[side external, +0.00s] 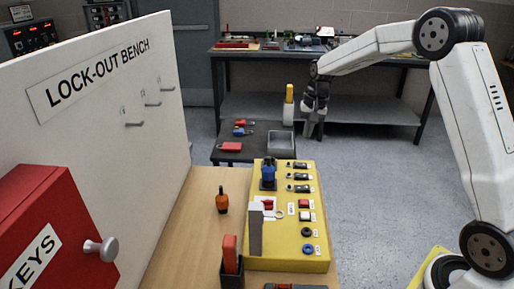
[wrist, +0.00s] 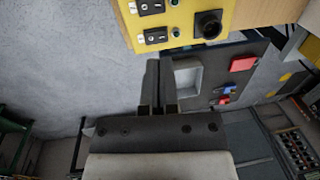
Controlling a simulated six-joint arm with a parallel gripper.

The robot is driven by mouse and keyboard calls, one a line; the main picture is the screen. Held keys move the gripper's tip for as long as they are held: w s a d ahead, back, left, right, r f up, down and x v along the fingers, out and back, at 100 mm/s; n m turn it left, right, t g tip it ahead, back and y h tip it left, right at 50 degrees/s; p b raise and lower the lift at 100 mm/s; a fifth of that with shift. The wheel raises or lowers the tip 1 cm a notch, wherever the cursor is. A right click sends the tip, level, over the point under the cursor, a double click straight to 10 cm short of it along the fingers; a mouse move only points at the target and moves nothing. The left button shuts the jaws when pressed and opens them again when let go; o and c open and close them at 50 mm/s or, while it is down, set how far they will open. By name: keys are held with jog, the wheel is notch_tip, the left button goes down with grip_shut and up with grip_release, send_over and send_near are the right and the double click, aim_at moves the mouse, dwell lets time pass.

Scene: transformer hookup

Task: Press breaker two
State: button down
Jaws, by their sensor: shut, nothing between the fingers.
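The yellow panel (side external: 285,245) lies on the wooden bench in the side external view. Its far right part carries a column of three black breaker switches: the far one (side external: 301,164), the middle one (side external: 301,176) and the near one (side external: 301,189). Their labels are too small to read. In the wrist view the panel's edge (wrist: 183,45) is at the top, with two black switches (wrist: 152,7) (wrist: 156,36) in sight. My gripper (side external: 309,131) is shut and empty, beyond the panel's far end and apart from it. Its fingers (wrist: 158,64) point toward the panel in the wrist view.
A low dark table (side external: 232,158) beyond the panel holds a grey tray (side external: 281,143) and red and blue pieces. An orange screwdriver (side external: 222,200) stands beside the panel. Open floor (side external: 370,200) lies to the right.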

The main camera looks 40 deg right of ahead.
aim_at(301, 175)
jog(key=shift+f, duration=0.15)
jog(key=f, duration=0.9)
jog(key=w+a+f, duration=0.1)
jog(key=f, duration=0.3)
jog(key=shift+w+a+f, duration=0.1)
jog(key=shift+f, duration=0.15)
jog(key=shift+f, duration=0.25)
jog(key=shift+s+d+r, duration=0.3)
jog(key=shift+s+d, duration=0.2)
jog(key=shift+r, duration=0.1)
dwell(0.5)
